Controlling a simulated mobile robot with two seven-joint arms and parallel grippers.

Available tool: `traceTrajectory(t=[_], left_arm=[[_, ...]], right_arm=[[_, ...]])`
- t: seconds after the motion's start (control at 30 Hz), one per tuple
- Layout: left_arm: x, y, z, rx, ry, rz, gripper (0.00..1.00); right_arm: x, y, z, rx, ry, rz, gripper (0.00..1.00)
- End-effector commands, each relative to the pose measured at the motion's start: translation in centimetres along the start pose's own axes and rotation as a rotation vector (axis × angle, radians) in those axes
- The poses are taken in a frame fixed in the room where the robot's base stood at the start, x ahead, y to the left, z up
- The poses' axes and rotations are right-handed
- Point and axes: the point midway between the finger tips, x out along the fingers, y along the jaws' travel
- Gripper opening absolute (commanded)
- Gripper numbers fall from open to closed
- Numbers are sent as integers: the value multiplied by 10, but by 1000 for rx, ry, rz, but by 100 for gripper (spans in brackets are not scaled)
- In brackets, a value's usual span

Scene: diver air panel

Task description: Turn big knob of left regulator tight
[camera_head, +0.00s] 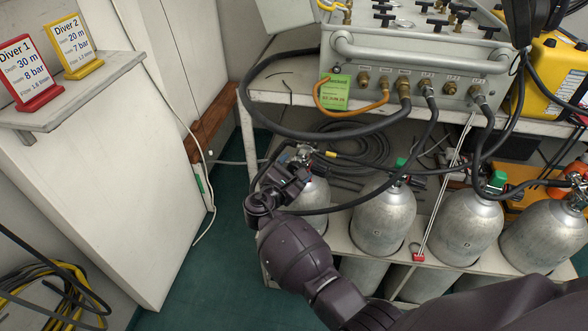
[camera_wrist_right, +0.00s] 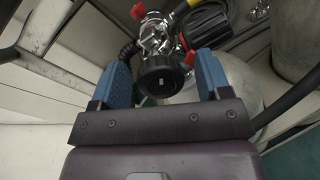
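The left regulator (camera_wrist_right: 155,38) is a shiny metal fitting with a big round black knob (camera_wrist_right: 160,76) facing the right wrist camera. My right gripper (camera_wrist_right: 162,66) is open, with one blue finger on each side of the knob. Gaps show between the fingers and the knob, and I see no contact. In the head view my right gripper (camera_head: 292,168) is at the top of the leftmost grey cylinder (camera_head: 314,191), and my arm hides most of the regulator and knob. My left gripper is not in view.
More grey cylinders (camera_head: 384,215) stand to the right in a white rack. Black hoses run from the air panel (camera_head: 410,70) above down around the cylinders. A white cabinet (camera_head: 100,170) stands at left, with green floor (camera_head: 225,235) between.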

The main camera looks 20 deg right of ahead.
Motion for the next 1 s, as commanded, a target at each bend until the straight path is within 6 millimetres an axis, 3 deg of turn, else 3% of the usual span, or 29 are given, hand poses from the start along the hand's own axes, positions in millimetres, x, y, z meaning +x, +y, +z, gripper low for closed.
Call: traceTrajectory(t=[0.33, 0.73, 1.0], left_arm=[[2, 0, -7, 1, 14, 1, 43], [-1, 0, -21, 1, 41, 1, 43], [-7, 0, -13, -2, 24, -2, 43]], right_arm=[[-10, 1, 1, 0, 0, 1, 70], [-79, 1, 2, 2, 1, 2, 70], [-105, 0, 1, 1, 0, 0, 70]])
